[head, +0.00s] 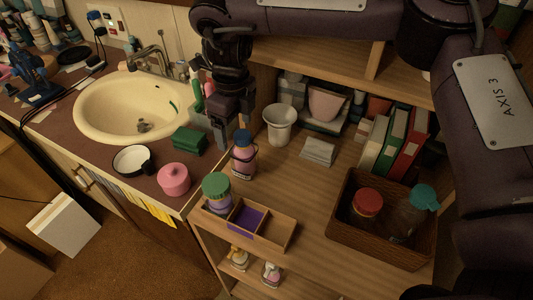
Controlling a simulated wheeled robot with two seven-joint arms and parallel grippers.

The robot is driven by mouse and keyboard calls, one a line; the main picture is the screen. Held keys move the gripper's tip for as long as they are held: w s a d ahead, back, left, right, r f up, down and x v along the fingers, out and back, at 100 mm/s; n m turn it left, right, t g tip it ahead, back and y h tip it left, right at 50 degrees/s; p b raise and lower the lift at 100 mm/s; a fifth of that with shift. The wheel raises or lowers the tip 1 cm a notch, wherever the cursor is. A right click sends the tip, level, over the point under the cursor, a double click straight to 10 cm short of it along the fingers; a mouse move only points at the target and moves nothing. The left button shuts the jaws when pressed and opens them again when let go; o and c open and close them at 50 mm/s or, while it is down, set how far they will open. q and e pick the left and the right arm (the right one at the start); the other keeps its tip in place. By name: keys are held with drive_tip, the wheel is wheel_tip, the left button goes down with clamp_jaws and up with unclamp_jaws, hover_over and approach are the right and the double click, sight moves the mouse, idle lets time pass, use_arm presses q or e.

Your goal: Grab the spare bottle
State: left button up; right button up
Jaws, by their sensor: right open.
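Several bottles are in the head view, and I cannot tell from looks which is the spare one. A green-lidded jar (217,192) stands in the divided wooden tray. A clear bottle with a teal cap (408,215) and a red-lidded jar (367,205) are in the wicker basket. My right gripper (232,138) points down just behind the blue-capped bottle, open, with nothing visible between its fingers. My left gripper is out of view.
A white vase (279,124), folded cloth (319,151) and books (393,142) stand behind. The shelf's middle is clear.

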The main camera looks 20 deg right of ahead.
sight(240, 135)
drive_tip(key=shift+s+d, duration=0.4)
drive_tip(key=shift+d, duration=0.1)
drive_tip(key=shift+s+f, duration=0.15)
drive_tip(key=shift+f, duration=0.05)
wheel_tip(240, 135, down, 3)
drive_tip(key=shift+a+r+b, duration=0.1)
drive_tip(key=shift+a+b, duration=0.05)
drive_tip(key=shift+b, duration=0.15)
drive_tip(key=f, duration=0.3)
drive_tip(key=shift+d+f, duration=0.2)
drive_tip(key=shift+d, duration=0.15)
drive_tip(key=shift+f, duration=0.25)
drive_tip(key=shift+a, duration=0.1)
drive_tip(key=c, duration=0.3)
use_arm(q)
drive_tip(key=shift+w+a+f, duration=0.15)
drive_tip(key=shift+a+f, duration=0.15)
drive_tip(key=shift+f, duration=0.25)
use_arm(e)
drive_tip(key=c, duration=0.9)
drive_tip(key=shift+r, duration=0.25)
drive_tip(key=shift+c, duration=0.2)
